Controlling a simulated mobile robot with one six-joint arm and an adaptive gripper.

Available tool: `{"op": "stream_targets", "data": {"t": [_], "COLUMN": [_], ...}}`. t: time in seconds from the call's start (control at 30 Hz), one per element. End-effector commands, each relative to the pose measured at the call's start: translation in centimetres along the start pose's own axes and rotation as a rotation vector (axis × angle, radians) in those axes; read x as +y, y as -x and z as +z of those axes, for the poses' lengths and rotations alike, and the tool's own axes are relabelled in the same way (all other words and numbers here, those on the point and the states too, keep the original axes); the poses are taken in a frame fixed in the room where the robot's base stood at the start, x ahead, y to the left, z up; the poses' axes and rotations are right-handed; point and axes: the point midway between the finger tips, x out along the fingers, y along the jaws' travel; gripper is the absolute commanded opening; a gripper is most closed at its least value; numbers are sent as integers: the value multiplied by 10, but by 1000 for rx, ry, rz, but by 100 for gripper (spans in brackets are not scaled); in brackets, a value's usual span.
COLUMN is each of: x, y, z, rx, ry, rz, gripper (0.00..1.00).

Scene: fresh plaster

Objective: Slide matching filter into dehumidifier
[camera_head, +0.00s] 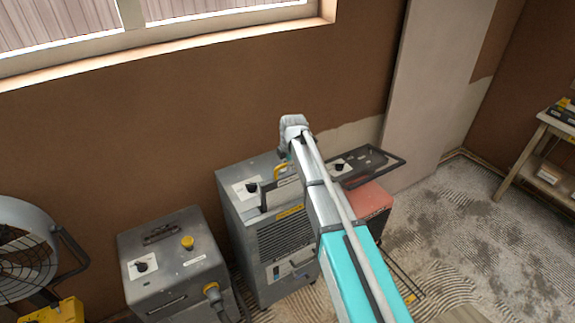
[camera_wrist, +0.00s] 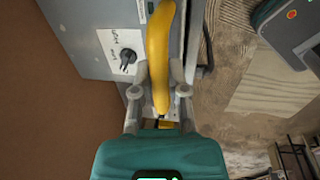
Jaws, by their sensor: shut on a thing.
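The dehumidifier (camera_head: 285,241) is a grey cabinet with a louvred front, standing against the wall. A white dial plate (camera_head: 244,190) is on its top; the plate and black knob also show in the wrist view (camera_wrist: 125,52).
A second grey unit (camera_head: 165,262) with a dial and yellow knob stands left. A fan (camera_head: 25,250) is farther left. A red unit (camera_head: 371,199) is close on the right, with a dark tray-like frame above it. A shelf (camera_head: 540,150) stands far right; rough floor lies between.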

Motion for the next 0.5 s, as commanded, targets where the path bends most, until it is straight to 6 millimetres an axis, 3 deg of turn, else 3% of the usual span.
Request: {"op": "stream_targets", "data": {"t": [0.5], "x": [-4], "y": [-24], "z": [0], "rx": [0], "ry": [1], "rz": [0], "gripper": [0]}}
